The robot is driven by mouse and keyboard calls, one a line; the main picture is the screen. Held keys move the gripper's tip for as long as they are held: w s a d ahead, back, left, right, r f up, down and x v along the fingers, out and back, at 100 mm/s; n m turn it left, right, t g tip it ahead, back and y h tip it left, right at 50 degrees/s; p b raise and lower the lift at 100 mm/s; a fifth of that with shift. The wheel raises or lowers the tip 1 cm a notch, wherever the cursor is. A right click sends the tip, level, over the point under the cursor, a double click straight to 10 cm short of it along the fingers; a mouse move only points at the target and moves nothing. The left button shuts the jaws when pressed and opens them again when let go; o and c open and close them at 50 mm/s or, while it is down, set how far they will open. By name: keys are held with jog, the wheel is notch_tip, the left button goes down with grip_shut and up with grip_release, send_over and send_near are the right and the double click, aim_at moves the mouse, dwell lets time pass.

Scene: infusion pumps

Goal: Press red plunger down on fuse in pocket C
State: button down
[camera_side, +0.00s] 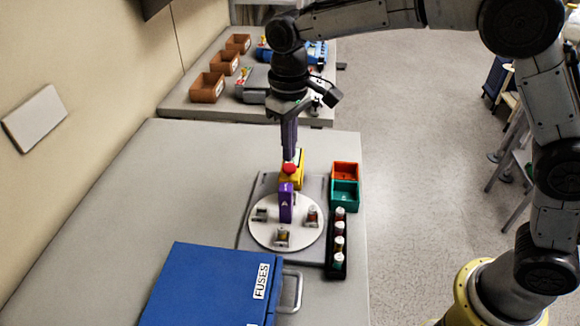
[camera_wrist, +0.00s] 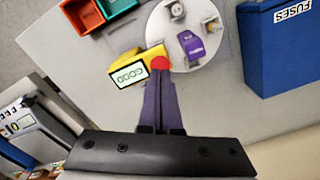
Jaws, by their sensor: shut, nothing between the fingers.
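The red plunger (camera_side: 290,169) sits by the yellow tester body (camera_side: 298,180) at the far edge of a round white disc (camera_side: 267,238). In the wrist view the red plunger (camera_wrist: 160,63) is right at my fingertips, beside a display on the yellow body (camera_wrist: 124,62). My gripper (camera_side: 289,158) is shut, empty and pointing down at the plunger. Its fingers also show in the wrist view (camera_wrist: 159,80). I cannot tell whether they touch it. Fuses (camera_side: 282,236) stand in pockets on the disc. A purple block (camera_side: 286,203) hides part of it. I cannot see the fuse under the plunger or read its pocket letter.
A black rack (camera_side: 336,272) of several fuses stands right of the disc. Orange (camera_side: 345,171) and green (camera_side: 344,193) bins are behind it. A blue FUSES box (camera_side: 205,285) is at front left. The table's left side is clear.

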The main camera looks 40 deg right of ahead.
aim_at(289, 167)
jog(key=shift+r, duration=2.1)
jog(key=s+d+r+m+t, duration=0.2)
jog(key=s+d+r+t, duration=0.1)
jog(key=s+d+r, duration=0.85)
jog(key=s+d+f+t, duration=0.1)
jog(key=s+d+f, duration=0.1)
jog(key=s+f, duration=0.3)
jog(key=s+d+f+m+t, duration=0.1)
jog(key=s+d+f, duration=0.2)
jog(key=s, duration=0.7)
notch_tip(289, 167, down, 3)
jog(key=shift+s+r+t, duration=0.2)
jog(key=shift+s+t, duration=0.1)
